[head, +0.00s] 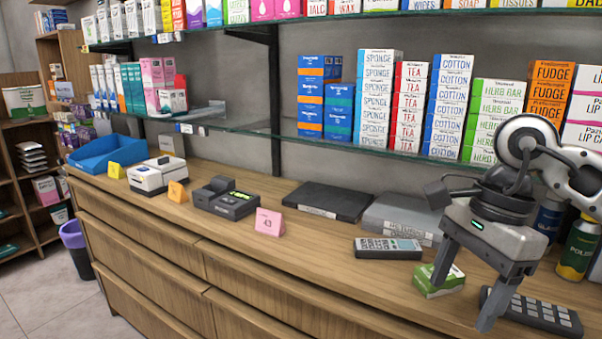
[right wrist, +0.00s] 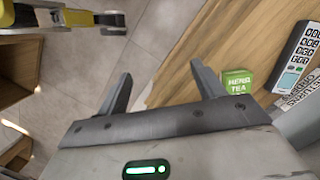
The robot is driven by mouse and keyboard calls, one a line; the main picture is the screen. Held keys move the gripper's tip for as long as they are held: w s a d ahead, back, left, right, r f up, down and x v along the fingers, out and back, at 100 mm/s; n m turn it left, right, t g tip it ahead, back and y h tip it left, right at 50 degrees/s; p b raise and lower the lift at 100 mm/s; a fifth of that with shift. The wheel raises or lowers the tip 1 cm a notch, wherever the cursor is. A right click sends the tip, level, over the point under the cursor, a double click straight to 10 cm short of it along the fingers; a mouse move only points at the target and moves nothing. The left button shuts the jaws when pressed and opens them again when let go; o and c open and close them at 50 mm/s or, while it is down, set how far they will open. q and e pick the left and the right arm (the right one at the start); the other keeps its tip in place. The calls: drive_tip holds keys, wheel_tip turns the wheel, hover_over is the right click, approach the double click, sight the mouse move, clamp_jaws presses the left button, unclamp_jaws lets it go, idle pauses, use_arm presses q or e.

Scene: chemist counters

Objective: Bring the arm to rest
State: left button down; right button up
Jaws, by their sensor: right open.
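My right gripper (head: 464,304) is at the right of the head view, above the front part of the wooden counter, fingers pointing down. Its two fingers are spread wide with nothing between them. In the right wrist view the open fingers (right wrist: 163,75) point over the floor and the counter's edge. A small green herb tea box (head: 433,283) lies on the counter just beside one finger. In the right wrist view the tea box (right wrist: 237,83) is outside the fingers, to the right. My left gripper is not in view.
A grey handset (head: 388,249) and a dark keypad (head: 533,312) lie on the counter near the gripper. A pink card (head: 268,222), a card terminal (head: 226,200) and a blue tray (head: 105,152) stand farther left. Glass shelves (head: 350,146) with stacked boxes overhang the back.

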drive_tip(key=s+a+r+m+g+y, duration=0.1)
drive_tip(key=s+a+m+y, duration=0.2)
drive_tip(key=a+m+y, duration=0.55)
drive_tip(key=s+a+r+m+g+y, duration=0.1)
drive_tip(key=s+a+m+y, duration=0.2)
drive_tip(key=a+y, duration=0.9)
drive_tip(key=w+d+f+m+t+h, duration=0.35)
drive_tip(key=f+m+t+h, duration=0.5)
drive_tip(key=m, duration=0.75)
drive_tip(key=w+d+f+m+t+h, duration=0.3)
drive_tip(key=d+f+m+t+h, duration=0.15)
drive_tip(key=m+t, duration=1)
drive_tip(key=s+d+f+m+g+h, duration=0.2)
drive_tip(key=s+f+m, duration=0.4)
drive_tip(key=f, duration=0.3)
drive_tip(key=s+d+f+m+g+h, duration=0.3)
drive_tip(key=f+m+g, duration=0.4)
drive_tip(key=f, duration=0.3)
drive_tip(key=s+h, duration=0.1)
drive_tip(key=s, duration=0.1)
drive_tip(key=shift+s+d+g, duration=0.3)
drive_tip(key=shift+s+d, duration=0.05)
drive_tip(key=shift+s, duration=0.05)
